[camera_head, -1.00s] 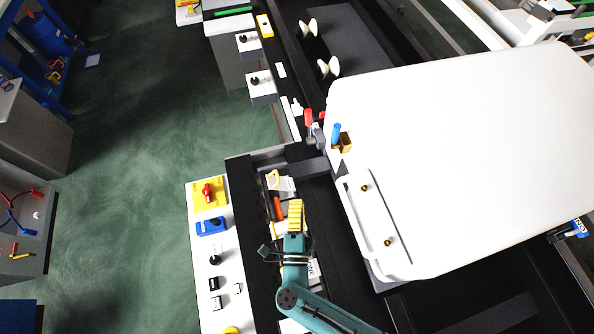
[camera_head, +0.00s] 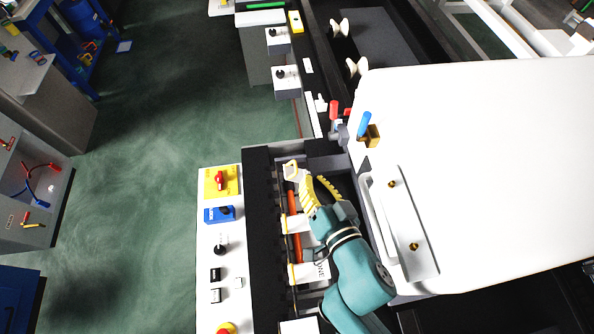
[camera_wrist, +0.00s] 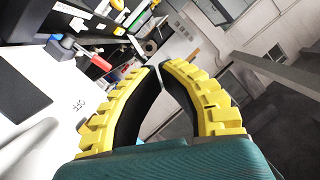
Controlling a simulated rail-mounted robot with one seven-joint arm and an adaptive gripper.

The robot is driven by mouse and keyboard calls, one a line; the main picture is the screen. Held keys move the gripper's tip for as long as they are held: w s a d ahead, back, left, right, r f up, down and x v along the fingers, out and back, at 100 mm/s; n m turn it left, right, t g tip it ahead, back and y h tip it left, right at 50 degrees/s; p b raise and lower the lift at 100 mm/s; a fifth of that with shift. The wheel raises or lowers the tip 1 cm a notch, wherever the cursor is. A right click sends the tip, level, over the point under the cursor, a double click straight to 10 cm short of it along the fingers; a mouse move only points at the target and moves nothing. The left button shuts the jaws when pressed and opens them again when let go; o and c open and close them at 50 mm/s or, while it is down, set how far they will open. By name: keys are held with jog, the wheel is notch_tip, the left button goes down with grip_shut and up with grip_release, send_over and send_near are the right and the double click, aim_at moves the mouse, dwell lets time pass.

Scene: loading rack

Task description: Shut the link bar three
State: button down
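My gripper (camera_head: 318,188), with yellow ribbed fingers, is over the black channel (camera_head: 262,220) beside the white panel. In the wrist view its fingertips (camera_wrist: 159,67) meet or nearly meet, with nothing visible between them. In the head view an orange-red bar (camera_head: 294,202) lies lengthwise in the channel, just left of the gripper. White pieces (camera_head: 296,223) cross it, and a lower white label (camera_head: 308,272) carries partly hidden dark lettering. A pale hooked piece (camera_head: 290,171) sits at the bar's far end. I cannot tell which part is link bar three. My arm hides the channel's right side.
The large white panel (camera_head: 470,170) stands close right, with a blue handle (camera_head: 364,124) and brass block (camera_head: 372,137) at its corner. A red-tipped lever (camera_head: 334,110) is beyond the channel. A control strip (camera_head: 206,262) with switches lies left; open green floor (camera_head: 150,180) is farther left.

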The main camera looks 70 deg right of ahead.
notch_tip(320, 180, down, 3)
jog(key=s+d+g, duration=0.1)
jog(key=s, duration=0.2)
send_over(298, 177)
jog(key=s, duration=0.2)
jog(key=shift+m+h, duration=0.4)
jog(key=f, duration=0.3)
jog(key=d+f, duration=0.1)
jog(key=f, duration=0.1)
jog(key=shift+w+p, duration=0.1)
jog(key=shift+p, duration=0.25)
jog(key=shift+w+a+f, duration=0.1)
jog(key=shift+w+f, duration=0.05)
jog(key=shift+w, duration=0.05)
jog(key=shift+w+a+f+b, duration=0.1)
jog(key=shift+w+a+b, duration=0.1)
jog(key=shift+w+b, duration=0.25)
jog(key=shift+w+a+f+n+g+b, duration=0.2)
jog(key=shift+n+g+b, duration=0.2)
jog(key=shift+n+b, duration=0.25)
